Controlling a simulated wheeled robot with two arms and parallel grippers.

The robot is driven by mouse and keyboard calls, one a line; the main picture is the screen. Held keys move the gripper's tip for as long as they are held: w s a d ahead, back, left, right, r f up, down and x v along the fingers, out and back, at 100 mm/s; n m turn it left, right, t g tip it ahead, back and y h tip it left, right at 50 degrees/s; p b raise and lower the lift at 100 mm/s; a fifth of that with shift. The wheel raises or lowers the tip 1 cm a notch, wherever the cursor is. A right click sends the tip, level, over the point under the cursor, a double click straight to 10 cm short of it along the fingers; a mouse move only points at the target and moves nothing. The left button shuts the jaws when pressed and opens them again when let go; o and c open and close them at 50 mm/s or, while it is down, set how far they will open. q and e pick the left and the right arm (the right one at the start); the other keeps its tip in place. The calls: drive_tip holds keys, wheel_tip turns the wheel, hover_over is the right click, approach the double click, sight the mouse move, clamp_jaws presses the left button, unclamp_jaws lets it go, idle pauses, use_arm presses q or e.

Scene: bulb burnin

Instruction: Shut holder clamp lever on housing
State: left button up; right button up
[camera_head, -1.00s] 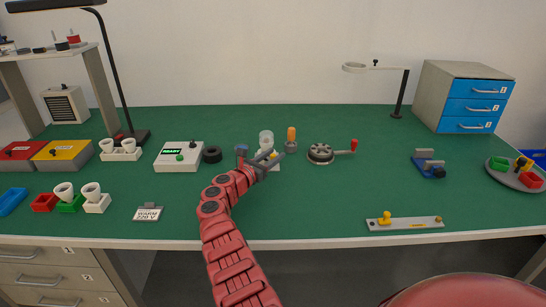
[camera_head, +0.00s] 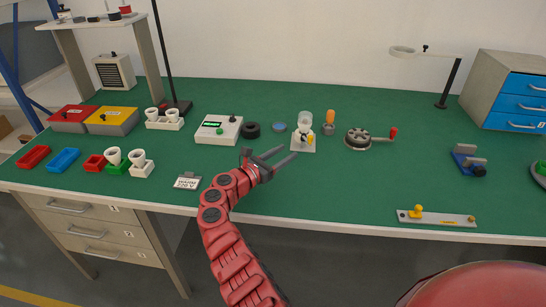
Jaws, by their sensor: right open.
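A clear housing (camera_head: 305,119) stands upright in a holder (camera_head: 298,148) with a pale base plate, at the middle of the green bench. A small yellow clamp lever (camera_head: 310,140) shows at the front right of the housing. It is too small to tell whether the lever is fully shut. My right gripper (camera_head: 288,155) is open and empty, just in front of the holder, with its fingers pointing right. One fingertip overlaps the front of the base plate in the picture; I cannot tell whether it touches. My left gripper is out of view.
A white tester box (camera_head: 219,130) with a lit display, a black ring (camera_head: 251,130) and a blue round piece (camera_head: 279,127) stand left of the holder. An orange-topped piece (camera_head: 329,118) and a round device with a red-knobbed crank (camera_head: 358,139) stand right.

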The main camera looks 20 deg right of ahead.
drive_tip(key=v, duration=0.4)
drive_tip(key=shift+s+a, duration=0.15)
drive_tip(key=shift+a, duration=0.15)
drive_tip(key=shift+f, duration=0.1)
